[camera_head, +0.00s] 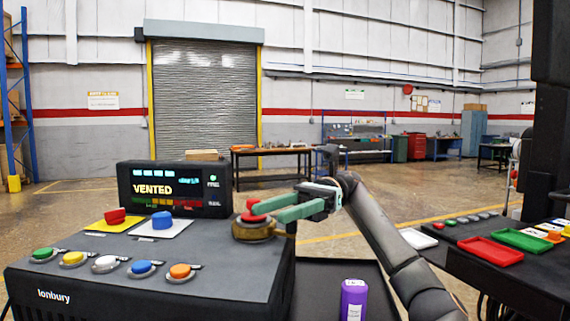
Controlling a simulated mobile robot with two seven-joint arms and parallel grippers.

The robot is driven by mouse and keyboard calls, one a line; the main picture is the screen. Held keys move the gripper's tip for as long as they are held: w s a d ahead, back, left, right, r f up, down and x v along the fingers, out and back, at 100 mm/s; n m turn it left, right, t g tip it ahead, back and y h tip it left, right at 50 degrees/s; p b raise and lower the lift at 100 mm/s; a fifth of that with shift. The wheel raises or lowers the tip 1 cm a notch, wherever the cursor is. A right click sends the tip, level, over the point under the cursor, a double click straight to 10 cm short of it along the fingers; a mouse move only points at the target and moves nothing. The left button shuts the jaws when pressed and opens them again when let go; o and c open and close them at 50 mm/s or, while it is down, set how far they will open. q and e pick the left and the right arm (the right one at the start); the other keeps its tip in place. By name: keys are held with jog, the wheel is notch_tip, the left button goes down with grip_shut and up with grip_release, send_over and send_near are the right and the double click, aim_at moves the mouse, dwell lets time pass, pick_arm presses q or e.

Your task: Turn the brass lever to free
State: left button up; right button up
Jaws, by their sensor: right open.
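A round brass piece (258,231), which I take to be the brass lever, sits at the right end of the black console top, with red parts (252,211) above it. My right gripper (268,211) reaches in from the right with its teal fingers open. The fingertips are over the brass piece, by the red parts, and hide some of it. I cannot tell whether they touch it. My left gripper is not in view.
A purple container (353,300) stands right of the console. A dark table (500,260) with red and green trays is at right.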

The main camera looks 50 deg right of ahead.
jog(key=s+a+r+b, duration=0.1)
jog(key=s+a+r, duration=0.8)
jog(key=a+r, duration=0.1)
jog(key=shift+s+a+r, duration=0.2)
jog(key=shift+a+r, duration=0.05)
jog(key=shift+r, duration=0.35)
